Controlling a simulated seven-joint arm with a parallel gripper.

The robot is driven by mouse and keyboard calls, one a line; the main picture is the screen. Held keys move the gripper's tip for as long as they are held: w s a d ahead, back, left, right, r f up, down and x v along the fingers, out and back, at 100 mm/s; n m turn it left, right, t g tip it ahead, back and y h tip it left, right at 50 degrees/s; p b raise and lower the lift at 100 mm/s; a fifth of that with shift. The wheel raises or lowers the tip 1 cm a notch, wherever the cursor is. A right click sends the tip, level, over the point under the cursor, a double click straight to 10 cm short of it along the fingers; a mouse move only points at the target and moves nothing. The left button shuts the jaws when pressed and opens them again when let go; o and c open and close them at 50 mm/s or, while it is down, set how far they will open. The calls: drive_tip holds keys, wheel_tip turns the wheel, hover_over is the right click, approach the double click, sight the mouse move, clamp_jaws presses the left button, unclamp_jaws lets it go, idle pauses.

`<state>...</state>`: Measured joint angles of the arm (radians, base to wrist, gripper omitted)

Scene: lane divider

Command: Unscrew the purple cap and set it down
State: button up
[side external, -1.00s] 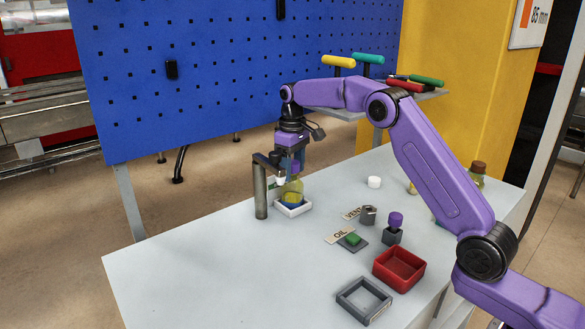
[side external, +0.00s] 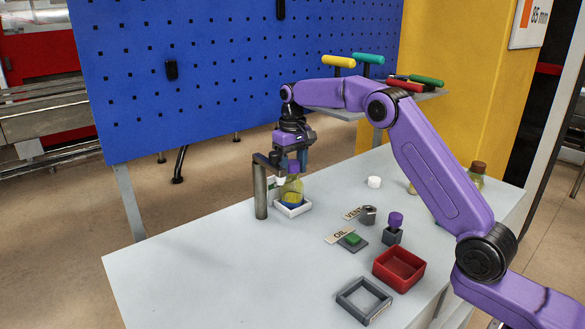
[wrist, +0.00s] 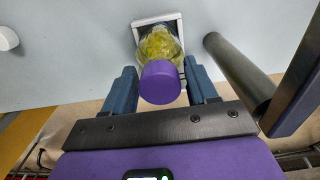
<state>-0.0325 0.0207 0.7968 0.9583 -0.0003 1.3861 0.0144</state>
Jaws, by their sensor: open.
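The purple cap (wrist: 160,84) sits on top of a clear bottle (wrist: 157,44) with yellow contents. The bottle stands upright in a small white tray (wrist: 139,32); in the side view it stands in the white tray (side external: 294,213) at the back left of the table. My gripper (wrist: 161,72) points down over the bottle. Its two blue fingers are open, one on each side of the cap, with a visible gap on the right; whether the left finger touches is unclear.
A dark post (side external: 260,192) with an overhanging arm stands close left of the bottle. To the right are a white round piece (side external: 374,182), a grey block with a purple knob (side external: 396,219), a green button (side external: 353,238), a red bin (side external: 399,266) and a grey frame (side external: 364,301). The front left table is clear.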

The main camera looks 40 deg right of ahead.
sight(293, 162)
drive_tip(key=c, duration=0.6)
drive_tip(key=shift+c, duration=0.3)
drive_tip(key=shift+r, duration=0.2)
drive_tip(key=shift+r, duration=2.05)
